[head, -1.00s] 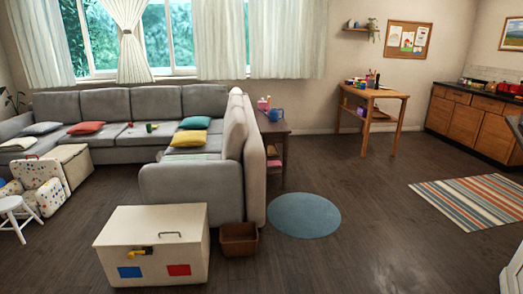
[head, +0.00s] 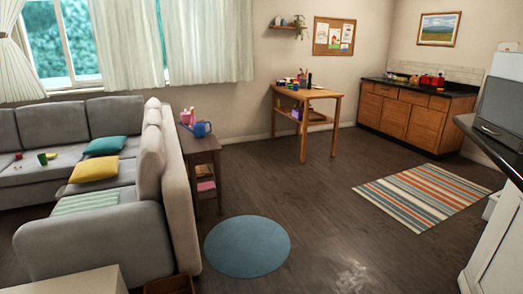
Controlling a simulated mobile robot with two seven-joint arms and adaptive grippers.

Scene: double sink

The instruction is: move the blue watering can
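The blue watering can (head: 202,129) stands on top of a narrow dark wooden console table (head: 203,146) behind the grey sofa. It is small in the head view, and a pink object (head: 186,117) is beside it on the left. Neither of my grippers is in view.
A round blue rug (head: 247,246) lies on the open wooden floor in front of the console table. The grey sofa (head: 60,240) and a pale chest (head: 70,282) take up the left. A wooden worktable (head: 308,93), striped rug (head: 420,196) and counter (head: 410,117) are further right.

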